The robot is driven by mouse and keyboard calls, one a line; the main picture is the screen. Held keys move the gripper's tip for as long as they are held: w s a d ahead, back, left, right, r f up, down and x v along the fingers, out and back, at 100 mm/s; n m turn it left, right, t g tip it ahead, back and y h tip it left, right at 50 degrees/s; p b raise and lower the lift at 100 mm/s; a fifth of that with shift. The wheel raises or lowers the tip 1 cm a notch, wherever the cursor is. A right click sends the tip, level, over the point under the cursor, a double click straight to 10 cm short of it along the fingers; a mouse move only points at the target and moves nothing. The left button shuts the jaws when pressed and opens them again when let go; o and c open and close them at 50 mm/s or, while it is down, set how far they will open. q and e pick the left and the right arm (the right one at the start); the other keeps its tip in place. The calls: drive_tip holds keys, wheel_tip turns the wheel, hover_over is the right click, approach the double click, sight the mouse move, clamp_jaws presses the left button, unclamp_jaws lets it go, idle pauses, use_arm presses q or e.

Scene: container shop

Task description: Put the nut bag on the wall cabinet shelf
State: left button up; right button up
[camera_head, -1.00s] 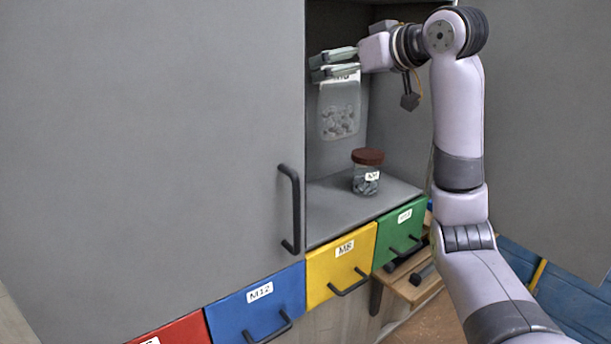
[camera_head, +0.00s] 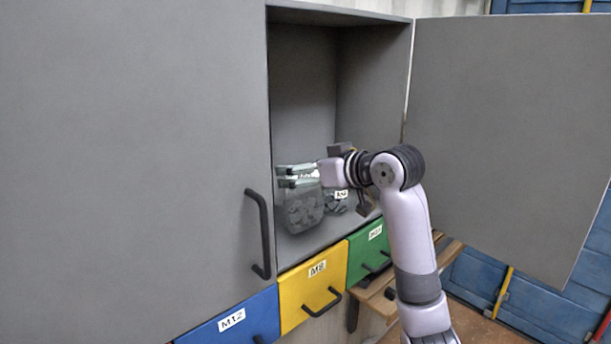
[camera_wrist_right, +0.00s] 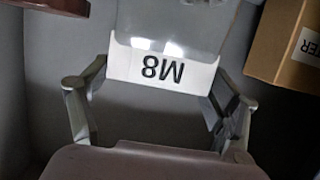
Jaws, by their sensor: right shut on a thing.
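The nut bag (camera_head: 302,214) is a clear pouch of grey nuts with a white top label, reading M8 upside down in the right wrist view (camera_wrist_right: 160,68). My right gripper (camera_head: 284,177) is shut on the bag's top edge, inside the open wall cabinet. The bag hangs roughly upright, low over the cabinet shelf (camera_head: 296,247); I cannot tell whether its bottom touches. The jar (camera_head: 340,205) stands behind and right of the bag, mostly hidden by it and my gripper. My left gripper is not in view.
The closed left door (camera_head: 130,150) borders the opening, with a black handle (camera_head: 262,235). The right door (camera_head: 510,140) stands open. Yellow (camera_head: 310,292), green (camera_head: 368,250) and blue (camera_head: 228,322) drawers lie below. The right wrist view shows a cardboard box (camera_wrist_right: 283,45) and a dark red lid (camera_wrist_right: 62,6).

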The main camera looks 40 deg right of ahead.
drive_tip(key=shift+f, duration=0.65)
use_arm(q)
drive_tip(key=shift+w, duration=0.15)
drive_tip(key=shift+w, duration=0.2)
use_arm(e)
drive_tip(key=o, duration=1.8)
drive_tip(key=shift+f, duration=0.1)
drive_tip(key=shift+o, duration=0.2)
use_arm(q)
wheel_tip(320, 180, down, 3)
drive_tip(key=b, duration=0.2)
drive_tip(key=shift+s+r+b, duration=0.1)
drive_tip(key=shift+b, duration=0.3)
use_arm(e)
drive_tip(key=v, duration=1.2)
